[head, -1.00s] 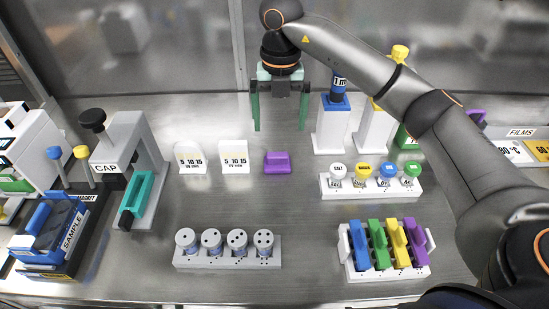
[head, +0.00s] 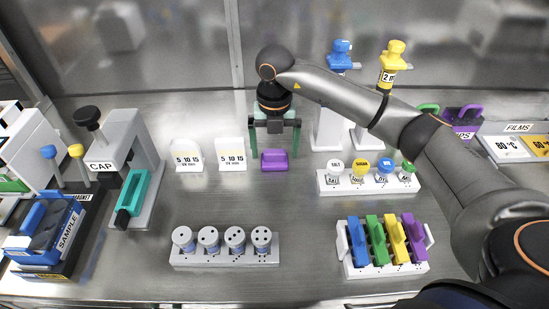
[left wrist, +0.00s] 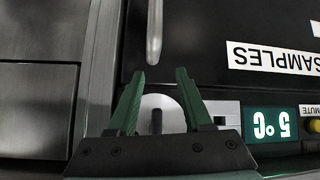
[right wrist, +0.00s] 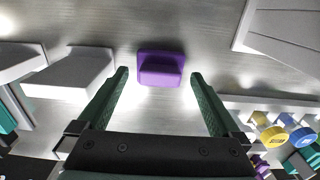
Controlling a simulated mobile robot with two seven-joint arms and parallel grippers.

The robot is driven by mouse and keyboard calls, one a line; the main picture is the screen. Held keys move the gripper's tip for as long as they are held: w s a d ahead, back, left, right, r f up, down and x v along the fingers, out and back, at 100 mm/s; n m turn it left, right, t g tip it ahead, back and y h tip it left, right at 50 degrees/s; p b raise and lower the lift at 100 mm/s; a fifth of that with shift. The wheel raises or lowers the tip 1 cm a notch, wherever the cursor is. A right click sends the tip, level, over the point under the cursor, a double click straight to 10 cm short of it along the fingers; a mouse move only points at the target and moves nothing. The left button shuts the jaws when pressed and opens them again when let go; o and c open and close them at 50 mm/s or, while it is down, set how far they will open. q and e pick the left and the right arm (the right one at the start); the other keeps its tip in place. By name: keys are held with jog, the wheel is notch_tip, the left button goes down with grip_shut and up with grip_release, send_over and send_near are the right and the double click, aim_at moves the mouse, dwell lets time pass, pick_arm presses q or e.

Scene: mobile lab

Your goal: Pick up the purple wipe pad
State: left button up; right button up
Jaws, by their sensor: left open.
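The purple wipe pad (head: 274,160) lies on the steel bench, right of the two white 5 10 15 blocks. My right gripper (head: 274,150) is open, its green fingers apart on either side of the pad as the head camera sees it. In the right wrist view, the pad (right wrist: 161,68) shows ahead of and between the open fingertips (right wrist: 160,76), untouched. My left gripper (left wrist: 160,72) is open and empty in the left wrist view, in front of a dark panel labelled SAMPLES. It is out of the head view.
White 5 10 15 blocks (head: 232,155) stand left of the pad. A rack of capped jars (head: 368,184) and tall white stands (head: 328,130) are to its right. A row of grey cylinders (head: 225,258) sits in front, with bare bench between.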

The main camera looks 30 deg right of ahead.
aim_at(273, 152)
jog(key=c, duration=1.4)
jog(key=shift+r, duration=0.15)
jog(key=shift+r, duration=0.2)
jog(key=r, duration=0.3)
jog(key=shift+a+r, duration=0.15)
jog(key=shift+a, duration=0.1)
jog(key=s+a+r, duration=0.1)
jog(key=a+r, duration=0.2)
jog(key=a, duration=0.1)
jog(key=s+a+r+p, duration=0.1)
jog(key=s+a+r, duration=0.1)
jog(key=a+r, duration=0.1)
jog(key=s+a+r, duration=0.2)
jog(key=a+r, duration=0.1)
jog(key=a, duration=0.2)
jog(key=shift+s+a, duration=0.15)
jog(key=shift+a, duration=0.1)
jog(key=o, duration=0.8)
jog(key=shift+c, duration=0.2)
jog(key=c, duration=0.6)
